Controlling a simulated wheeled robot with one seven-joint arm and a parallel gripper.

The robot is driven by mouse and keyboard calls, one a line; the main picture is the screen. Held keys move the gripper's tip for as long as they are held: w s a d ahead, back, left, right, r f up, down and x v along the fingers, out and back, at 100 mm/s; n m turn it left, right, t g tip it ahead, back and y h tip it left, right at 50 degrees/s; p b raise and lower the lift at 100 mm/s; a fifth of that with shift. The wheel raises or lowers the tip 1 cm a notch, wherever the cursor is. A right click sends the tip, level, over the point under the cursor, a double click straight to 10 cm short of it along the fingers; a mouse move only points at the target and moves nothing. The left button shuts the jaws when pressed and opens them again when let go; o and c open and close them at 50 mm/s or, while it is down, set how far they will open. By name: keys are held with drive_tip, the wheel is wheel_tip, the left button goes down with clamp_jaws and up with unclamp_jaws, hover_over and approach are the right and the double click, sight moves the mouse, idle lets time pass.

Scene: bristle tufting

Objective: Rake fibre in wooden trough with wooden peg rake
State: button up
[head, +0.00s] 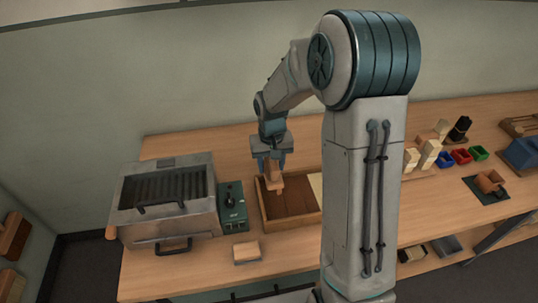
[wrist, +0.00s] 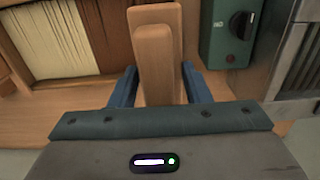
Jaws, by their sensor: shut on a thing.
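My gripper (head: 270,163) is shut on the wooden peg rake (head: 273,180) and holds it upright over the left part of the wooden trough (head: 265,215). In the wrist view the rake's pale wooden handle (wrist: 155,62) stands between the two blue fingers of my gripper (wrist: 158,85). The rake's pegs are hidden, so I cannot tell whether they touch the fibre. Brown fibre (wrist: 108,35) lies in the near part of the trough, and cream fibre (wrist: 50,45) lies in another section beside it. My arm hides the trough's right end in the head view.
A metal machine with a ribbed top (head: 165,195) stands left of the trough. A green control box (head: 232,205) with a knob sits between them. A small wooden block (head: 247,252) lies at the front edge. Coloured bins (head: 462,156) and blocks stand at right.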

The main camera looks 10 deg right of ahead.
drive_tip(key=shift+s+f+b, duration=0.15)
drive_tip(key=shift+f+b, duration=0.15)
drive_tip(key=shift+f, duration=0.15)
wheel_tip(320, 180, down, 11)
drive_tip(key=b, duration=0.8)
drive_tip(key=shift+f, duration=0.15)
drive_tip(key=d+p, duration=0.2)
drive_tip(key=d, duration=2.7)
drive_tip(key=shift+d, duration=0.2)
drive_tip(key=shift+d, duration=0.2)
drive_tip(key=shift+d+r, duration=0.2)
drive_tip(key=shift+d, duration=0.05)
drive_tip(key=shift+a, duration=0.1)
drive_tip(key=a+b, duration=0.4)
drive_tip(key=a, duration=2.5)
drive_tip(key=shift+f, duration=0.15)
